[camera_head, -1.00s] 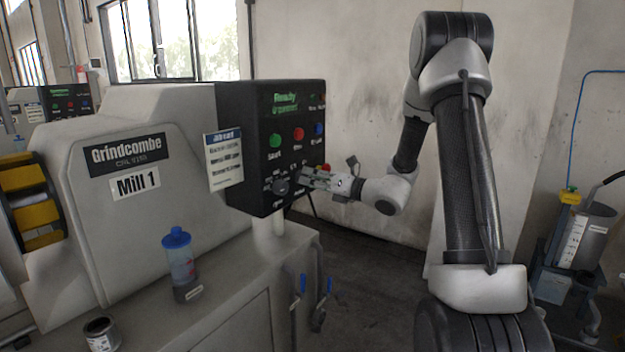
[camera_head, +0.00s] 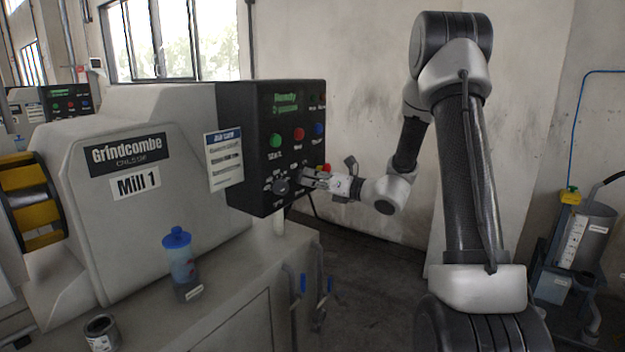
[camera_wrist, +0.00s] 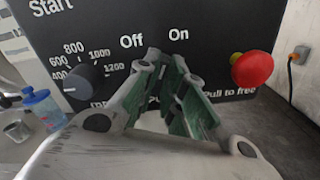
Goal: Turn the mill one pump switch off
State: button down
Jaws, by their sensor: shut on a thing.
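The black control panel (camera_head: 250,150) of Mill 1 faces my arm, with a lit green display reading "Ready". The pump switch is hidden behind my fingers, at the place on the panel marked "Off" (camera_wrist: 131,41) and "On" (camera_wrist: 179,34) in the wrist view. My gripper (camera_head: 306,177) is at the lower part of the panel, right of the dark speed knob. In the wrist view my gripper (camera_wrist: 165,62) has its green-padded fingers closed in on the switch, just below those words. Which way the switch points cannot be seen.
The speed knob (camera_wrist: 84,84) is close left of my fingers, and a red mushroom button (camera_wrist: 252,68) is close right. Start, red and blue buttons sit above. A blue-capped bottle (camera_head: 180,265) and an open can (camera_head: 101,333) stand on the mill's ledge.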

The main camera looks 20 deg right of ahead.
jog(key=n, duration=1)
jog(key=shift+s+a+n, duration=0.1)
jog(key=shift+a+n, duration=0.05)
jog(key=shift+n, duration=0.25)
dwell(0.4)
jog(key=c, duration=1.5)
grip_release()
jog(key=v, duration=1.2)
